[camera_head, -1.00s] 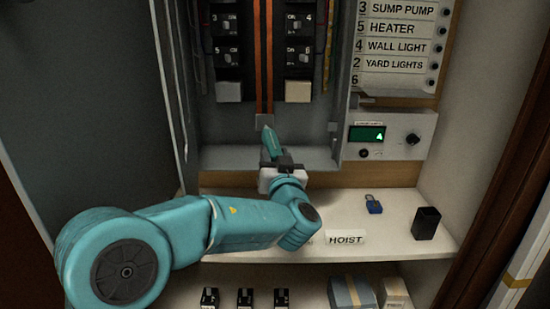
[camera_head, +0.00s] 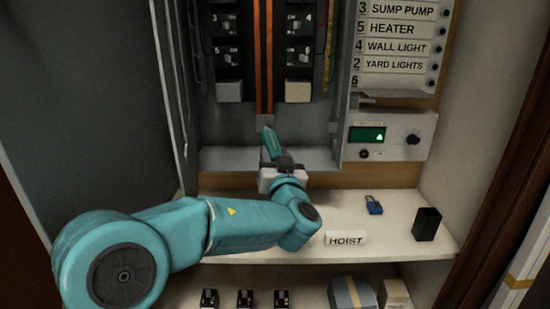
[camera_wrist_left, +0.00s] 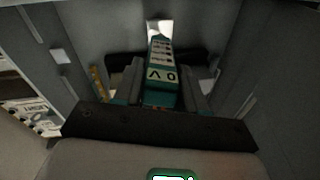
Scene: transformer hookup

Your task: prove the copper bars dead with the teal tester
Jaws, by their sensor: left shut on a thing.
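The copper bars (camera_head: 264,60) run upright down the middle of the open panel, between two columns of breakers. The teal tester (camera_head: 271,143) is held in my left gripper (camera_head: 282,163), tilted with its tip up, just below the lower end of the bars. In the left wrist view the tester (camera_wrist_left: 161,72) sits between the two fingers, with "0 V" on its face. Its tip is near a small pale plate (camera_wrist_left: 159,28); I cannot tell whether they touch. My right gripper is not in view.
A shelf (camera_head: 400,235) below the panel holds a blue padlock (camera_head: 373,205), a black cup (camera_head: 427,223) and a HOIST label (camera_head: 346,238). A unit with a green screen (camera_head: 367,134) is at the right. Small breakers and boxes (camera_head: 352,293) stand on the lower shelf.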

